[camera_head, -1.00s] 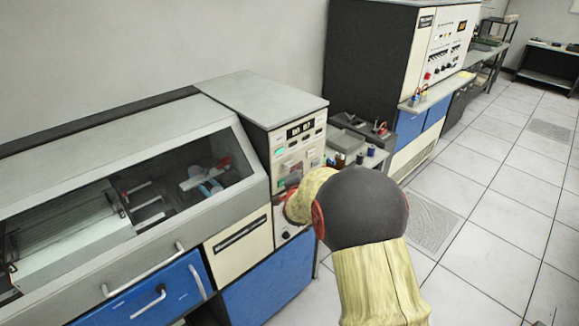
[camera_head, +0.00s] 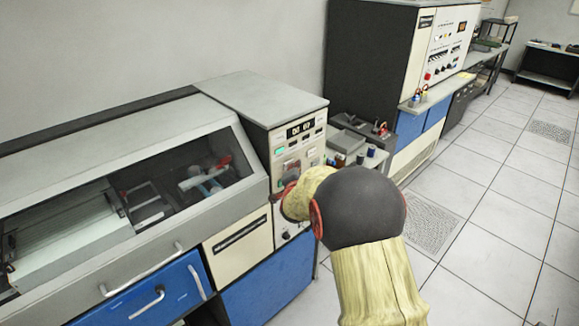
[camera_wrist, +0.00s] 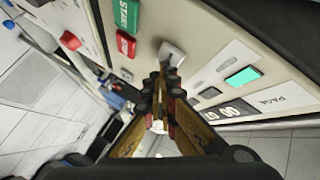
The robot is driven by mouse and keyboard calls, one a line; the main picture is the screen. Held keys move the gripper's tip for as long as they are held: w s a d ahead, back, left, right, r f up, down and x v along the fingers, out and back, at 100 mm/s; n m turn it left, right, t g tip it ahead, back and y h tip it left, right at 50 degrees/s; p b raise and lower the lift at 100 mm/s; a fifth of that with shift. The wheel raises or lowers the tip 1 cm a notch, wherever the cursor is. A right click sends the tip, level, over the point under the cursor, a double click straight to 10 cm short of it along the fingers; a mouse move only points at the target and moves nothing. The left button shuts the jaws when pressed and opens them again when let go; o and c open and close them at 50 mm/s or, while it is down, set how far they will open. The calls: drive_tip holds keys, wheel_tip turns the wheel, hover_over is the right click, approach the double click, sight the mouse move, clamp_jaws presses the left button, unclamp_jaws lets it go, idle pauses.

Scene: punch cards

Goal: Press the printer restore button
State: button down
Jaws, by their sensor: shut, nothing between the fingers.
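The printer's control panel (camera_head: 313,149) is cream, on the right end of the grey machine. In the wrist view it carries a green START button (camera_wrist: 127,12), a red button (camera_wrist: 126,44) beside it, and a grey-white button (camera_wrist: 172,52). I cannot read a restore label on any of them. My gripper (camera_wrist: 165,78) is shut and empty, its fingertips pointing at the panel just below the grey-white button in the picture. I cannot tell whether they touch it. In the head view my arm hides most of the gripper and the lower panel.
A lit teal indicator (camera_wrist: 243,76) and a display (camera_wrist: 229,110) sit to the right on the panel. Tiled floor (camera_head: 480,195) is open at right.

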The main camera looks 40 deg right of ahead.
drive_tip(key=shift+w, duration=0.25)
drive_tip(key=shift+s, duration=0.1)
idle(0.5)
drive_tip(key=shift+s+b, duration=0.6)
drive_tip(key=shift+s, duration=0.15)
drive_tip(key=s, duration=0.1)
drive_tip(key=s+b, duration=0.1)
drive_tip(key=s, duration=0.1)
drive_tip(key=s+b, duration=0.1)
drive_tip(key=s, duration=0.1)
drive_tip(key=shift+d, duration=0.25)
idle(0.7)
